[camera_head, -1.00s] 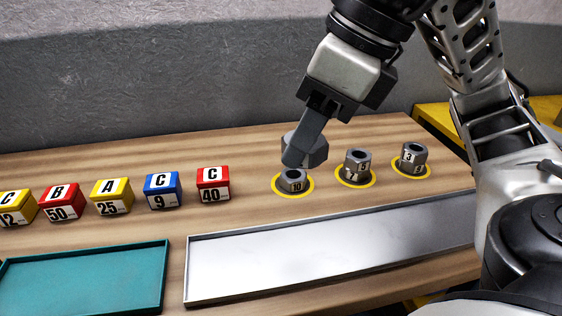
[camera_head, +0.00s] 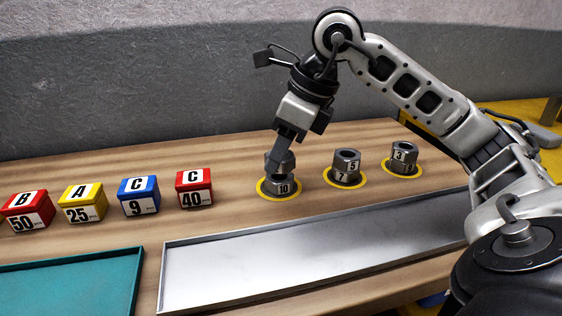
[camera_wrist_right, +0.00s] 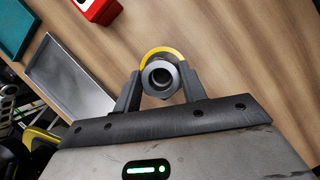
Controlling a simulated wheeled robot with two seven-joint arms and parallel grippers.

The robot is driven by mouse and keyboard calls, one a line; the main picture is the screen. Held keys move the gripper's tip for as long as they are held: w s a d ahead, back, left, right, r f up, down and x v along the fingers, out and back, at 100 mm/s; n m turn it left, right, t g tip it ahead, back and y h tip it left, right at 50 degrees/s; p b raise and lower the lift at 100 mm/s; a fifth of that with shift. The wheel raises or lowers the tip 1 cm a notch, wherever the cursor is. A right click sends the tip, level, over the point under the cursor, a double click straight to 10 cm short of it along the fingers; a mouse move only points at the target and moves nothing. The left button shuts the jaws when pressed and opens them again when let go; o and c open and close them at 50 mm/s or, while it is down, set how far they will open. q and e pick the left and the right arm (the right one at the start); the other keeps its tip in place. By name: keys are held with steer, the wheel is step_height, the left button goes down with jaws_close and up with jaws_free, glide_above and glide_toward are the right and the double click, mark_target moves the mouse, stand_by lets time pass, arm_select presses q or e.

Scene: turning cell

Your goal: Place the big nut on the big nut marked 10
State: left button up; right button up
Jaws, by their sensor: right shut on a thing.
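My right gripper (camera_head: 276,169) is shut on a big grey nut (camera_head: 288,160), just over the nut marked 10 (camera_head: 283,187). The nut marked 10 sits in a yellow ring (camera_head: 263,193) on the wooden table. The held nut appears to be on or very close above the marked nut; I cannot tell whether they touch. In the right wrist view the held nut (camera_wrist_right: 161,76) lies between the two fingers, its hole facing the camera, with part of the yellow ring behind it. My left gripper is not in view.
Stacked nuts marked 5 and 7 (camera_head: 345,168) and nuts marked 3 and possibly another number (camera_head: 403,158) stand in yellow rings to the right. Labelled blocks, including a red one marked 40 (camera_head: 194,188), stand left. A metal tray (camera_head: 320,262) and a teal tray (camera_head: 65,285) lie in front.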

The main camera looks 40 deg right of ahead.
steer(key=shift+f, duration=0.65)
